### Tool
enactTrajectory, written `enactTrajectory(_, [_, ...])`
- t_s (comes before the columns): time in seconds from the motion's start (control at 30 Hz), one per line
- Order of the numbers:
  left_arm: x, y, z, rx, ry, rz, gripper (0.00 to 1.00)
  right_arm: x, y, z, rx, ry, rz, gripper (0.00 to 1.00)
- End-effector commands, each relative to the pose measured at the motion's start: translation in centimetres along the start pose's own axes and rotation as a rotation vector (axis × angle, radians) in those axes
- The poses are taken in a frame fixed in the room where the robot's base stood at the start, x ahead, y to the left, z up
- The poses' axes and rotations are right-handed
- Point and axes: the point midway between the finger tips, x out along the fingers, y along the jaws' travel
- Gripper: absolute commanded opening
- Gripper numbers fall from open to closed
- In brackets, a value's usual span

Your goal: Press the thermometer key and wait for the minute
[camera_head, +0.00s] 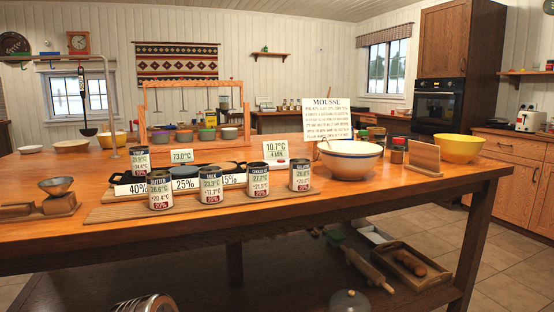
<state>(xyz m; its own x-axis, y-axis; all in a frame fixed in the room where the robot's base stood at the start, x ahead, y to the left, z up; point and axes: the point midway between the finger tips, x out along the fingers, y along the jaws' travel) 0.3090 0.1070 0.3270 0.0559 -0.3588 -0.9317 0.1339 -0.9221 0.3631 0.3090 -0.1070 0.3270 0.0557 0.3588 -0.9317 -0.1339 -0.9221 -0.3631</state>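Two white readout cards stand among the things on the wooden table (420,178). The left card (182,156) reads 73.0°C. The right card (276,150) reads 10.7°C with a smaller percentage line below. I cannot make out which of them belongs to the thermometer, and I cannot pick out its key at this size. Several labelled cans, such as the front left can (160,190) and the right can (300,175), carry temperatures and percentages.
A white mixing bowl (350,160) stands right of the cans, before a MOUSSE sign (326,118). A small wooden stand (423,160) and a yellow bowl (458,148) are further right. The table's front left strip looks clear.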

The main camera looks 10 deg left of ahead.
Motion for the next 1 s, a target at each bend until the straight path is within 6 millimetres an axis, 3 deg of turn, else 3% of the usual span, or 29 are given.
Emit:
enactTrajectory(0.03, [0.0, 0.0, 0.0, 0.0, 0.0, 0.0, 0.26, 0.0, 0.0, 0.0, 0.0, 0.0, 0.0, 0.43])
enactTrajectory(0.2, [0.0, 0.0, 0.0, 0.0, 0.0, 0.0, 0.0, 0.0, 0.0, 0.0, 0.0, 0.0, 0.0, 0.43])
enactTrajectory(1.0, [0.0, 0.0, 0.0, 0.0, 0.0, 0.0, 0.0, 0.0, 0.0, 0.0, 0.0, 0.0, 0.0, 0.43])
